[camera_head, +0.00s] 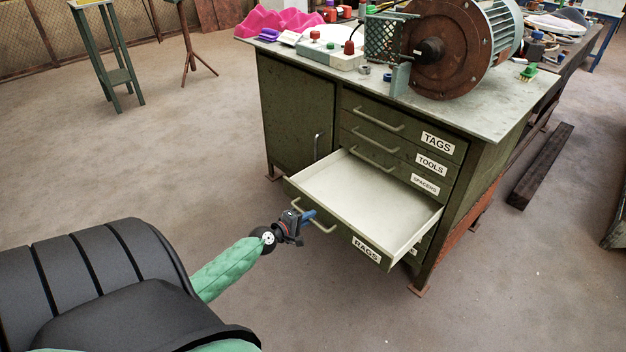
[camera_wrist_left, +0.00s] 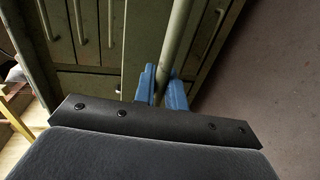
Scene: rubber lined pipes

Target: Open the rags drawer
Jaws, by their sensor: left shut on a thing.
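The rags drawer (camera_head: 410,240) is the green drawer labelled RAGS, pulled well out of the workbench cabinet. Its pale inside is bare where I see it. Its light bar handle (camera_head: 322,226) is on the drawer front. My left gripper (camera_head: 305,215) is at the left part of that handle. In the left wrist view the blue fingers (camera_wrist_left: 162,90) sit on both sides of the handle bar (camera_wrist_left: 178,40), shut on it. My right gripper is not in view.
Shut drawers labelled TAGS (camera_head: 437,142), TOOLS and SPACERS lie above the open one. A cabinet door (camera_head: 298,115) is to their left. A large motor (camera_head: 465,45) stands on the workbench top.

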